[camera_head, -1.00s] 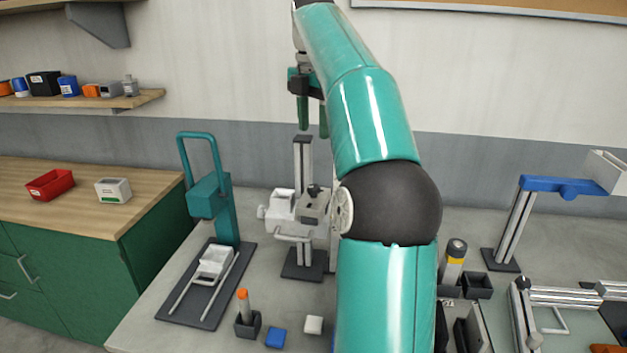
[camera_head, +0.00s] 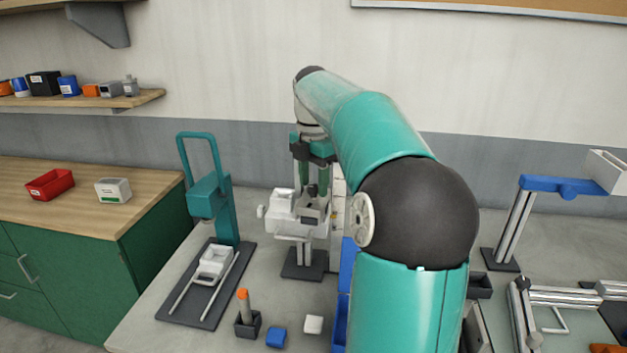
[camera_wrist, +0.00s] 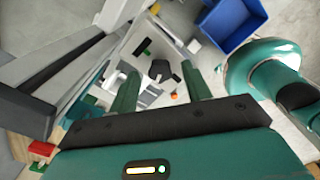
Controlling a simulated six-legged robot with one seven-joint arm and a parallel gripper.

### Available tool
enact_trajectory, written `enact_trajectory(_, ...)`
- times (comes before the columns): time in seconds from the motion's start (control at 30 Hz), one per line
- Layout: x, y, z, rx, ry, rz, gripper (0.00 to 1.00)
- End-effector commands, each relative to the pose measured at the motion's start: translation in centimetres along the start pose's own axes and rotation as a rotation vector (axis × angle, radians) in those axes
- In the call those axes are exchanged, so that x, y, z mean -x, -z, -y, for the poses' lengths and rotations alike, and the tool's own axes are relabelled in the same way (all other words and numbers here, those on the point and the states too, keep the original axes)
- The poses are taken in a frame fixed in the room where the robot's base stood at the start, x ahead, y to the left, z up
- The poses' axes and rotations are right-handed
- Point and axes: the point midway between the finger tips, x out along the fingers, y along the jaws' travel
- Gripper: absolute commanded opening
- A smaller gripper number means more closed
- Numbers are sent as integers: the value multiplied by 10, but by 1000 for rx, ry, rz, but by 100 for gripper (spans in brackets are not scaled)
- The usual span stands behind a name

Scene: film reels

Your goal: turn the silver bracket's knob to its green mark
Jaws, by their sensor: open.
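The silver bracket (camera_head: 284,209) is a pale block on a post with a dark base, standing on the bench near the middle of the head view. In the wrist view its dark knob (camera_wrist: 160,70) shows between and beyond my fingertips. A small green patch (camera_wrist: 147,45) lies just above the knob there; I cannot tell for sure that it is the green mark. My gripper (camera_head: 313,190) is open, pointing down over the bracket, with its two green fingers apart. In the head view the fingers hide the knob; I cannot tell whether they touch it.
A teal press-like stand (camera_head: 210,195) is left of the bracket. An orange-topped peg (camera_head: 243,305), a blue block (camera_head: 276,337) and a white block (camera_head: 313,324) lie in front. A blue bin (camera_wrist: 232,22) is close by on the right. A blue-topped stand (camera_head: 515,225) is farther right.

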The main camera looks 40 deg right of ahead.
Motion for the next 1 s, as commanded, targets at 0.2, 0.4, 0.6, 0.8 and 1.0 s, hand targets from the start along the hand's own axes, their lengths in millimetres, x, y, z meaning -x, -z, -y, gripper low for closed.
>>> enact_trajectory(0.2,-2,0,0,-1,0,0,48)
enact_trajectory(0.4,-2,0,0,-1,0,0,23)
enact_trajectory(0.6,-2,0,0,-1,0,0,3)
enact_trajectory(0.8,-2,0,0,-24,0,0,3)
enact_trajectory(1.0,-2,0,0,-103,1,1,3)
